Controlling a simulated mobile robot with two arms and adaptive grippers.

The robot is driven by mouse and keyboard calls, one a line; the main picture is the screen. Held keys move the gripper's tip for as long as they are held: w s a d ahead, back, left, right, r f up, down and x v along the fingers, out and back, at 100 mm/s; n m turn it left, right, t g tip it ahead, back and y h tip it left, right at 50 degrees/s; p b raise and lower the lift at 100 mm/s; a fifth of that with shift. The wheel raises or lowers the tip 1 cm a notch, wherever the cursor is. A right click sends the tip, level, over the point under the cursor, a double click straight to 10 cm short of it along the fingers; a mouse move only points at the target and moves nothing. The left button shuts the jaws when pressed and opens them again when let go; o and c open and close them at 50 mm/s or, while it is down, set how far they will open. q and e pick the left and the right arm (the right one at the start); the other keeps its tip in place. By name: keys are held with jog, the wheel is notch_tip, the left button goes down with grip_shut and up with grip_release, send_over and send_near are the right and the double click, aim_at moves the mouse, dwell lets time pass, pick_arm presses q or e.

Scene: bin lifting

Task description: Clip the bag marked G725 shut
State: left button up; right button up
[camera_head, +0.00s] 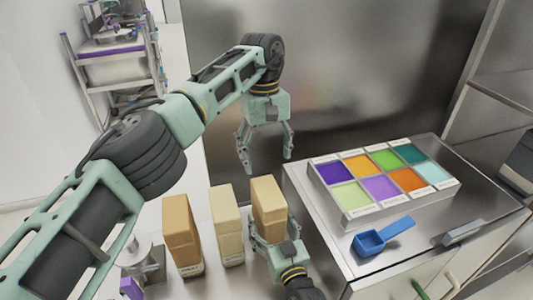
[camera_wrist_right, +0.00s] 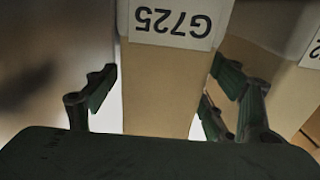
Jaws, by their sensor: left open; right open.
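The tan bag marked G725 (camera_wrist_right: 160,90) stands upright between the spread fingers of my right gripper (camera_wrist_right: 160,95) in the right wrist view; its white label reads upside down. In the head view it is the rightmost bag (camera_head: 268,200) of three, with my right gripper (camera_head: 273,230) low at its front, open. My left gripper (camera_head: 268,162) hangs open and empty, fingers down, just above and behind that bag's top. I cannot make out a clip on the bag.
Two more bags, one cream (camera_head: 227,230) and one darker tan (camera_head: 182,235), stand to the left. A tray (camera_head: 372,213) with several coloured compartments sits on the steel counter. A blue scoop (camera_head: 382,237) lies before it. A steel panel (camera_head: 380,70) rises behind.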

jog(key=v, duration=1)
jog(key=shift+s, duration=0.1)
